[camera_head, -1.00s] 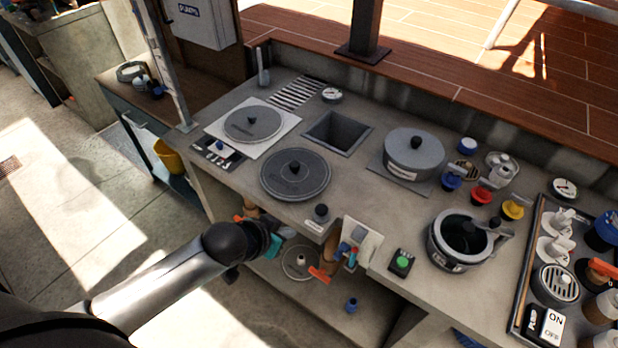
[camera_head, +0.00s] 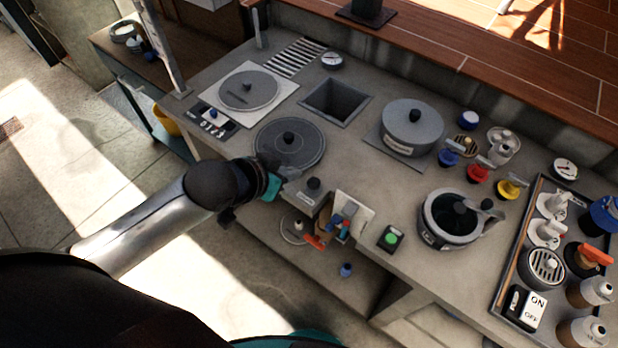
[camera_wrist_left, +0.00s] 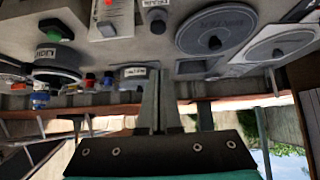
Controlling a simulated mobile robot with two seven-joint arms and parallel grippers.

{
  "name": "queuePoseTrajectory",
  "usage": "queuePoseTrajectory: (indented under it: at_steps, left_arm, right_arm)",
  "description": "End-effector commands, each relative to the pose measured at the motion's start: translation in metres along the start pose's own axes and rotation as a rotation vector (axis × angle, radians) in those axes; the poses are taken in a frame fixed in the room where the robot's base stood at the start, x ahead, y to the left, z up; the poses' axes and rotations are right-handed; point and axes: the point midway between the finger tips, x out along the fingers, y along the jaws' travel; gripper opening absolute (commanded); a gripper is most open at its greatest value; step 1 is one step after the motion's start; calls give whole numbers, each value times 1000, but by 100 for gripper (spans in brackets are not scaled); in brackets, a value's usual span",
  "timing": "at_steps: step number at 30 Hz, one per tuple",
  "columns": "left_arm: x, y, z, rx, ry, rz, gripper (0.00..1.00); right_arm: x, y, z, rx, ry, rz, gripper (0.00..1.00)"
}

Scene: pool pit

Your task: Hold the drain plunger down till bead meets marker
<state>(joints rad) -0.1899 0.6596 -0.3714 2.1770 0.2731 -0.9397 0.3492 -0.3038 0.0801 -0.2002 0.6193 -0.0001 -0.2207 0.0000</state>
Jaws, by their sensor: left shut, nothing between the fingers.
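A short dark knob (camera_head: 314,185) on a base with a pale label stands at the counter's front edge; it looks like the drain plunger. It also shows in the left wrist view (camera_wrist_left: 157,17), upside down, and looks unpressed. My left gripper (camera_head: 287,174) is shut and empty, just left of the knob and apart from it, near the round dark lid. In the left wrist view its closed fingers (camera_wrist_left: 158,98) point toward the counter. A white panel (camera_head: 350,215) with small coloured parts is right of the knob. I cannot make out a bead or marker. My right gripper is not in view.
A round dark lid (camera_head: 289,145) lies behind my gripper. A green button box (camera_head: 391,238) and an open pot (camera_head: 449,220) stand to the right. A square opening (camera_head: 336,103) is farther back. A lower shelf (camera_head: 370,285) holds small items.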

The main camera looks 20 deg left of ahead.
Motion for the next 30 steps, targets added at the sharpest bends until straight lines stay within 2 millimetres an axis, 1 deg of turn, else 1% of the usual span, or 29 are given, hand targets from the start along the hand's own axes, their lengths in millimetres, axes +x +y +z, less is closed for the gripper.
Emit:
queuePoseTrajectory:
  at_steps: [9,17,18,21,24,30]
  left_arm:
    - [51,0,0,-1,2,0,0]
    - [90,1,-1,0,2,0,0]
    - [95,0,6,0,-3,0,0]
    - [105,0,17,1,-2,0,0]
    - [112,0,23,0,0,0,0]
    - [116,0,28,1,1,1,0]
  right_arm:
    - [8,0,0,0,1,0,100]
    - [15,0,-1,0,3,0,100]
    - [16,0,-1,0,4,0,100]
    - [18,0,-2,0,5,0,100]
    - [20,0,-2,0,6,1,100]
    - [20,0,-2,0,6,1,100]
